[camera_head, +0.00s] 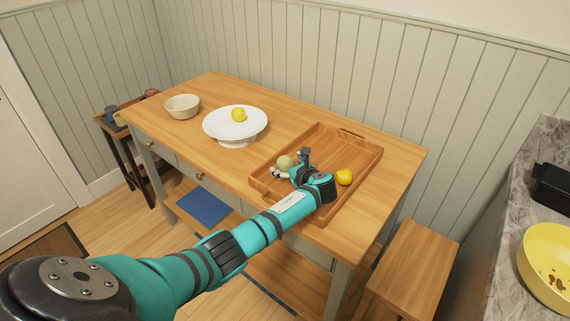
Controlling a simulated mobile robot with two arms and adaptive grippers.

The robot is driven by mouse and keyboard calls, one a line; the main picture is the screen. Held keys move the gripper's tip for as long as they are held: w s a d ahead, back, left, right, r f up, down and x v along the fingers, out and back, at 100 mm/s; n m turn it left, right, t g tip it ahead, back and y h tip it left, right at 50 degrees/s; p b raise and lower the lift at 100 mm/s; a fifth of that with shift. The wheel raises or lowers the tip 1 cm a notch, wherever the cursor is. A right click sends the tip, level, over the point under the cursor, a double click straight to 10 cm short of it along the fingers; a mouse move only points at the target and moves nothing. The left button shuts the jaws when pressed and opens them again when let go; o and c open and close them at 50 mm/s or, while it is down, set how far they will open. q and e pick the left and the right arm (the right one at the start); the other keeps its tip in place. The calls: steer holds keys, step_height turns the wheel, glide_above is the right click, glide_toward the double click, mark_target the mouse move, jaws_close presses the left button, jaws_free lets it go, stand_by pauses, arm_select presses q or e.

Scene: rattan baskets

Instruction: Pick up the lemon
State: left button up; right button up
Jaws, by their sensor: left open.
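A yellow lemon-like fruit (238,115) sits on the white cake stand (222,129). A second, deeper yellow fruit (344,177) lies in the wooden tray (352,147), right of my gripper. I cannot tell for sure which of them is the lemon. My left gripper (290,163) is open, low over the left part of the tray. A pale yellow-green round fruit (285,162) shows at its fingers; I cannot tell whether they touch it. The wrist hides part of the tray. My right gripper is not in view.
The tray lies on a wooden table (214,92) with a cream bowl (182,106) at its left. A wooden stool (412,268) stands at the front right. A counter at the right holds a yellow bowl (548,255). The table's back edge is clear.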

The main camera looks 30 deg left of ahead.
arm_select(q)
steer(key=shift+x, duration=1.4)
steer(key=shift+w, duration=0.1)
steer(key=c, duration=1.3)
